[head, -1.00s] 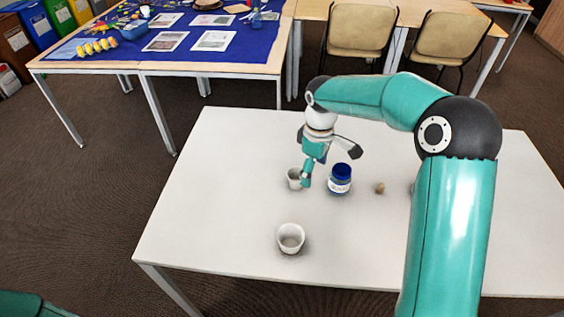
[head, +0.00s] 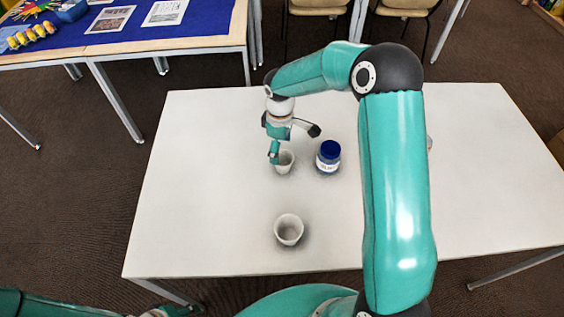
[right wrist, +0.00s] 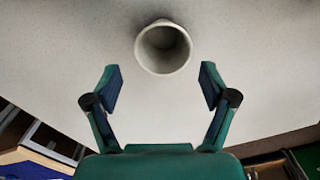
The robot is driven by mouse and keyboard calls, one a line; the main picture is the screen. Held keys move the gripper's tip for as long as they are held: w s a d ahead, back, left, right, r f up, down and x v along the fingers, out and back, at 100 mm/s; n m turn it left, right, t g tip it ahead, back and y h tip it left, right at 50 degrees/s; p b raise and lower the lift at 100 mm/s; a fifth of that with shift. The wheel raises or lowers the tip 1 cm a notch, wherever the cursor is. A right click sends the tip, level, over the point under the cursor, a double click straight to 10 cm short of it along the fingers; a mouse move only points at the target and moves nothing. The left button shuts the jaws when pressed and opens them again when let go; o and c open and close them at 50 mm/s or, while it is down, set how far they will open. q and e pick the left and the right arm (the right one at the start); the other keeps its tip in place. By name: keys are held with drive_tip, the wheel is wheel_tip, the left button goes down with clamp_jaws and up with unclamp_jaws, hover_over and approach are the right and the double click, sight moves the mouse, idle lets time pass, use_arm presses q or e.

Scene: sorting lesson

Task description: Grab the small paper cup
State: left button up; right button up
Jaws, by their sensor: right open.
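A small pale paper cup (head: 286,163) stands upright on the white table, left of a blue-lidded jar. A second pale cup (head: 289,231) stands nearer the front edge and looks larger. My right gripper (head: 294,144) is open and empty at the far cup, with one finger at the cup's left and the other raised to its right. In the right wrist view, a cup (right wrist: 163,48) lies just beyond the open fingertips (right wrist: 160,84), roughly centred between them. What seems to be my left gripper (head: 177,311) is cut off at the bottom edge; its fingers cannot be made out.
The table's left side is clear. A blue-covered table (head: 208,45) and chairs stand behind.

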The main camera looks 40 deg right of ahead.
sight(283, 163)
drive_tip(key=f, duration=0.4)
drive_tip(key=s+f+p, duration=0.1)
drive_tip(key=f, duration=0.1)
drive_tip(key=shift+d, duration=0.1)
drive_tip(key=shift+f, duration=0.4)
drive_tip(key=c, duration=0.8)
